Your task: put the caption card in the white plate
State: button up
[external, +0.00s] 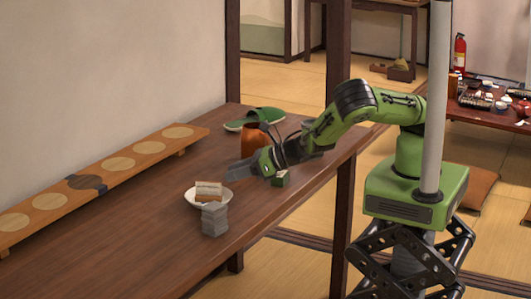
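The white plate (190,197) is on the dark wooden table, left of my gripper. A small pale card-like piece with a brown lower part (208,189) stands in or over the plate; it looks like the caption card, but its print is too small to read. My gripper (234,173) is just right of the plate, low over the table, its grey fingers pointing left. They appear apart from the pale piece. The gap between the fingers is not clear from this side, and I see nothing surely held.
A grey stacked block (215,219) stands at the plate's front edge and hides part of it. An orange-brown jar (254,143) and green slippers (255,119) are behind my gripper. A long wooden board (118,163) lies along the wall.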

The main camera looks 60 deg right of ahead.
jog(key=shift+v, duration=0.8)
jog(key=s+d+r+m+g+h, duration=0.1)
jog(key=d+r+m+g+h, duration=0.2)
jog(key=d+m, duration=0.75)
jog(key=s+d+r+m+g+h, duration=0.15)
jog(key=d+r+m, duration=0.45)
jog(key=m, duration=0.7)
jog(key=s+d+r+m, duration=0.3)
jog(key=s+r+m, duration=0.1)
jog(key=s, duration=0.3)
jog(key=s+d+r+m+g, duration=0.1)
jog(key=s+d+r+m, duration=0.2)
jog(key=s+m, duration=0.4)
jog(key=s+d+r+m+g, duration=0.1)
jog(key=s+d+r+m, duration=0.2)
jog(key=s+r+m, duration=0.2)
jog(key=s+m, duration=0.1)
jog(key=s, duration=0.1)
jog(key=shift+s+d, duration=0.3)
jog(key=shift+s, duration=0.1)
